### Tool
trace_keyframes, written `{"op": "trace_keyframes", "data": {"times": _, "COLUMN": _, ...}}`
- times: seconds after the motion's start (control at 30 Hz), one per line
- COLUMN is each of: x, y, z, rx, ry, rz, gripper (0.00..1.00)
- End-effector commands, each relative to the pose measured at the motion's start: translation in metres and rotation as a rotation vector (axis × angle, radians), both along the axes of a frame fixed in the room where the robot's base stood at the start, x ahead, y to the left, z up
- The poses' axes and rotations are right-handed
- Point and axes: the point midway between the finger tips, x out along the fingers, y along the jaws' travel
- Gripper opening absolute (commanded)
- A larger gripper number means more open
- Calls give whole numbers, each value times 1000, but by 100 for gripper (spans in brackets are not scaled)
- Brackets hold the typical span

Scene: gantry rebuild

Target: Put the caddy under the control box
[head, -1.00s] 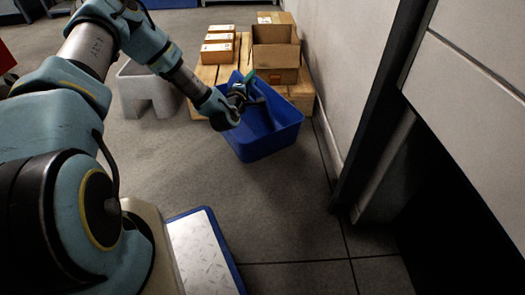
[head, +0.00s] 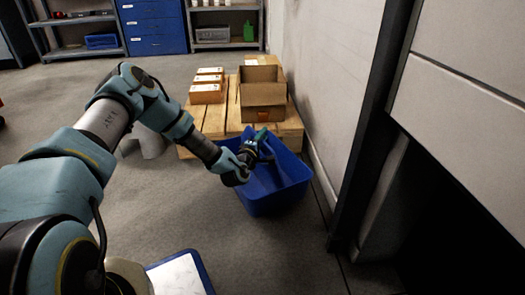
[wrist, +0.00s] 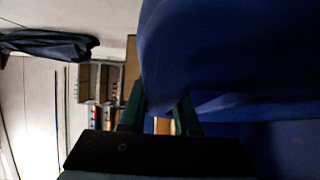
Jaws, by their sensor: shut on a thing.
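The caddy (head: 282,196) is a deep blue open bin in front of the wooden pallet in the head view. My gripper (head: 261,143) is shut on its upper edge from the left. In the wrist view, the caddy's blue wall (wrist: 225,50) fills the upper right, close to my green fingers (wrist: 160,115). Whether the caddy touches the floor is unclear. A large pale grey panelled unit (head: 465,95) at the right, possibly the control box, has a dark open space beneath it. The caddy is left of that unit, apart from it.
A wooden pallet (head: 222,130) with a cardboard box (head: 262,101) and orange-white boxes (head: 207,92) stands behind the caddy. A dark upright post (head: 362,150) and the wall bound the right. A grey stool-like block (head: 150,142) is left.

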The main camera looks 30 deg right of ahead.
Motion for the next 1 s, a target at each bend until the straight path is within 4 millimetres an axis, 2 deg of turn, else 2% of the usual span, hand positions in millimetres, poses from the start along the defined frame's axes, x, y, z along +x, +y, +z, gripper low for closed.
{"op": "trace_keyframes", "data": {"times": 0.1, "x": 0, "y": 0, "z": -22, "rx": -1, "ry": -1, "rz": 0, "gripper": 0}}
{"op": "trace_keyframes", "data": {"times": 0.23, "x": 0, "y": -1, "z": -39, "rx": -2, "ry": 0, "rz": 1, "gripper": 0}}
{"op": "trace_keyframes", "data": {"times": 0.67, "x": 0, "y": 0, "z": -44, "rx": -3, "ry": -1, "rz": 0, "gripper": 0}}
{"op": "trace_keyframes", "data": {"times": 0.7, "x": 0, "y": 0, "z": -45, "rx": -1, "ry": 1, "rz": 0, "gripper": 32}}
{"op": "trace_keyframes", "data": {"times": 0.93, "x": 0, "y": 0, "z": -45, "rx": 0, "ry": 1, "rz": 0, "gripper": 58}}
{"op": "trace_keyframes", "data": {"times": 1.0, "x": 0, "y": 0, "z": -45, "rx": 0, "ry": 1, "rz": 0, "gripper": 60}}
